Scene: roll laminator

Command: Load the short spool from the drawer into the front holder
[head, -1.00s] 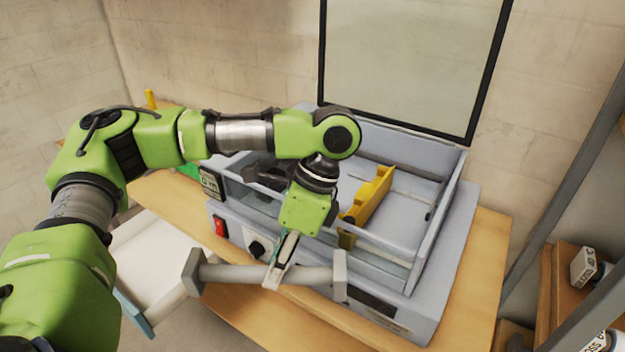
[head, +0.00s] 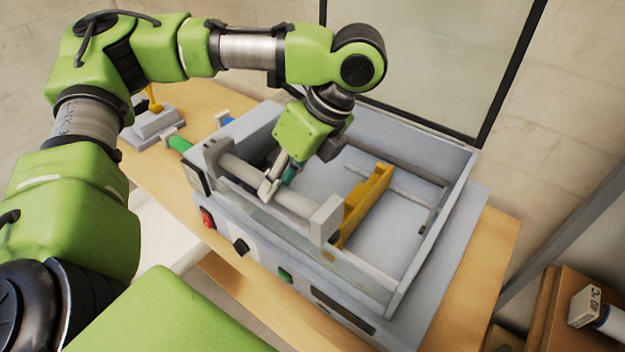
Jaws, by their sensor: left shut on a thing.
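My left gripper (head: 270,188) is shut on the middle of the short spool (head: 295,203), a light grey roll with square end flanges. The spool is held over the front wall of the grey laminator (head: 425,270). Its left flange is near the front left corner and its right flange is just left of the yellow divider (head: 362,200). I cannot tell whether the spool touches the holder beneath it, as the spool and gripper hide it. The right gripper is not in view.
The laminator's front has a red switch (head: 207,218), a black knob (head: 241,246) and a green button (head: 285,275). A clear panel (head: 430,50) rises behind. A shelf with a white-flanged roll (head: 584,307) is at lower right. The wooden table (head: 490,250) has bare space at right.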

